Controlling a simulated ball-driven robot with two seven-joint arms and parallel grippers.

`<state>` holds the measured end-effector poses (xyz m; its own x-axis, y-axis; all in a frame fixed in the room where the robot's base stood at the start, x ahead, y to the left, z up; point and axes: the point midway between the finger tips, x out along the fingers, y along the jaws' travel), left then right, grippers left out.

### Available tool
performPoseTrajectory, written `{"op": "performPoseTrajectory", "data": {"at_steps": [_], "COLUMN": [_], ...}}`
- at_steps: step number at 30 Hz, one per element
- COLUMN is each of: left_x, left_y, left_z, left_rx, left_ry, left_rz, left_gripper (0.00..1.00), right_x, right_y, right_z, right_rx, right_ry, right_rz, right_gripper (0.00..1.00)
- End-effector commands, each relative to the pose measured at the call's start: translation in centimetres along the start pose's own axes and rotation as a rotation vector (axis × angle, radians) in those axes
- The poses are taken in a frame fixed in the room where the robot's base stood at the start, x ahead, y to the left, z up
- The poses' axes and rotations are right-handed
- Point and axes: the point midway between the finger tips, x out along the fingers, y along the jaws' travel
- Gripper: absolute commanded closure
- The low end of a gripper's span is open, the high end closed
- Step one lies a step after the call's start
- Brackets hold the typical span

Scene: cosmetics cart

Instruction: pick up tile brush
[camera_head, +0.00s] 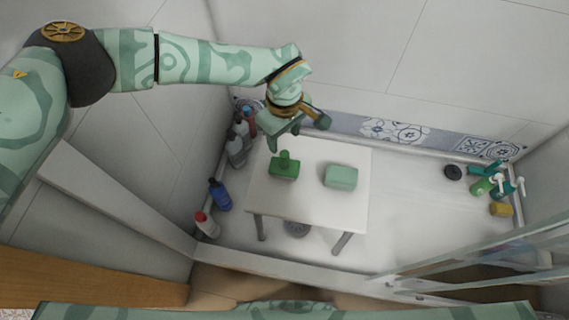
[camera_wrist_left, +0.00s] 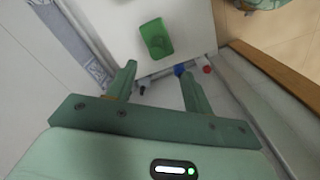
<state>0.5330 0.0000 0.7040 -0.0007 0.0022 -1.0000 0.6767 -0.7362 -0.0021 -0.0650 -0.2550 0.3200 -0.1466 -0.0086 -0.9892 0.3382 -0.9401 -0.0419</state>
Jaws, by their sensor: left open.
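The tile brush (camera_head: 284,168) is a green block with an upright knob-like handle. It stands on the left part of a white stool (camera_head: 310,152) in the head view. It also shows in the left wrist view (camera_wrist_left: 156,38), beyond the fingertips. My left gripper (camera_head: 277,140) is open and empty, above the back left of the stool and apart from the brush. In the left wrist view its two fingers (camera_wrist_left: 157,72) are spread with a gap between them. My right gripper is not in view.
A pale green block (camera_head: 341,177) sits right of the brush on the stool. Several bottles, including a blue one (camera_head: 220,195) and a red-capped one (camera_head: 207,224), stand along the left wall. Green items and a yellow sponge (camera_head: 501,209) are at far right. Glass panels (camera_head: 480,262) stand front right.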

Motion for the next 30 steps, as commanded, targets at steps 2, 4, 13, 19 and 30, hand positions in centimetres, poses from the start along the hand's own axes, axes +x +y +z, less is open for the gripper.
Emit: {"op": "performPoseTrajectory", "data": {"at_steps": [2,4,13,19,30], "left_x": [3.0,4.5,7.5,11.2,12.1], "left_y": [0.0,0.0,0.1,0.6,0.6], "left_z": [0.1,0.1,0.0,-0.5,-0.5], "left_rx": [0.000,0.000,-0.003,-0.003,-0.003], "left_ry": [-0.008,-0.007,-0.004,-0.007,-0.001], "left_rz": [-0.006,-0.005,0.000,-0.005,0.002], "left_gripper": [0.49,0.49,0.49,0.49,0.49], "right_x": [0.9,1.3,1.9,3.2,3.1], "right_y": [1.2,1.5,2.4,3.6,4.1], "right_z": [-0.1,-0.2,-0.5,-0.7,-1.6], "right_rx": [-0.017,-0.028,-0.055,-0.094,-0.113], "right_ry": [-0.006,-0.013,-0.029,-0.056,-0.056], "right_rz": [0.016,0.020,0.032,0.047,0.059], "right_gripper": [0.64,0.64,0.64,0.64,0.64]}}
